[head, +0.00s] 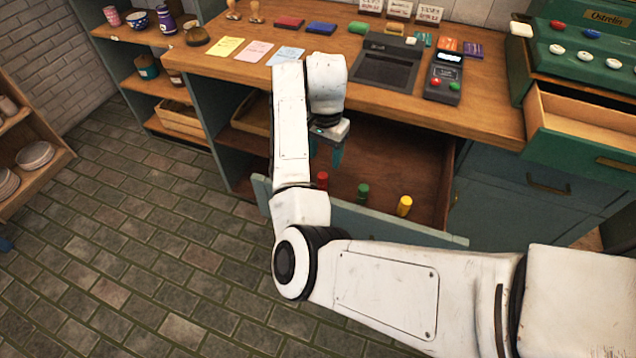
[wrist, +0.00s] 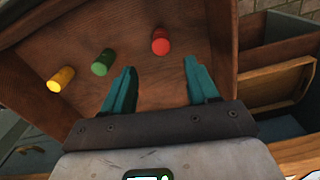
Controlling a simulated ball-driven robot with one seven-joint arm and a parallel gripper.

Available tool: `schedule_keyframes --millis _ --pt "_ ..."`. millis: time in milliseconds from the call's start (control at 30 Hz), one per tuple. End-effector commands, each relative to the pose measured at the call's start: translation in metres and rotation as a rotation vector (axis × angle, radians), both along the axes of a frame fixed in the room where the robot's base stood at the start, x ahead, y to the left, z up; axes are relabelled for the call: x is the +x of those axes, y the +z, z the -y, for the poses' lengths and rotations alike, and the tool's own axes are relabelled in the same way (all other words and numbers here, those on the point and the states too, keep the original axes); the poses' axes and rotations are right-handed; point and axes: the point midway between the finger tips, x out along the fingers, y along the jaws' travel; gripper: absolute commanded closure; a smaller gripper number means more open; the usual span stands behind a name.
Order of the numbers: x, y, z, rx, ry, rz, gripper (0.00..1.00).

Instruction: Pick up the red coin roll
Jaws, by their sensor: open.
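The red coin roll (head: 322,181) is a short red cylinder in the open wooden drawer (head: 385,150), leftmost of three rolls in the head view. In the wrist view the red roll (wrist: 160,40) lies ahead of my gripper (wrist: 158,82), in the gap between its teal fingers but beyond their tips. My gripper is open and empty, over the drawer; it shows in the head view (head: 338,152), partly hidden by my arm.
The drawer's teal front edge (head: 350,217) lies nearest. The wooden counter (head: 215,60) above the drawer holds a black till (head: 388,65), a card terminal (head: 443,77) and paper notes. Another open drawer (head: 575,115) is at right. Tiled floor is clear at left.

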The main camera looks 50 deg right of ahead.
Motion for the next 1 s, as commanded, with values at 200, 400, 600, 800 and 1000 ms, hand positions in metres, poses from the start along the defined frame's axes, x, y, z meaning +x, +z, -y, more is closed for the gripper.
schedule_keyframes --millis 200,400,600,800,1000 --pt "-0.001 -0.033 -0.001 0.002 0.001 -0.002 0.41" --pt "0.0 -0.049 -0.001 0.0 0.001 0.0 0.41" --pt "0.001 -0.072 -0.005 0.002 0.002 -0.002 0.41" --pt "0.002 -0.096 -0.005 0.0 0.0 -0.001 0.41" --pt "0.002 -0.101 -0.005 -0.001 -0.001 0.001 0.41"
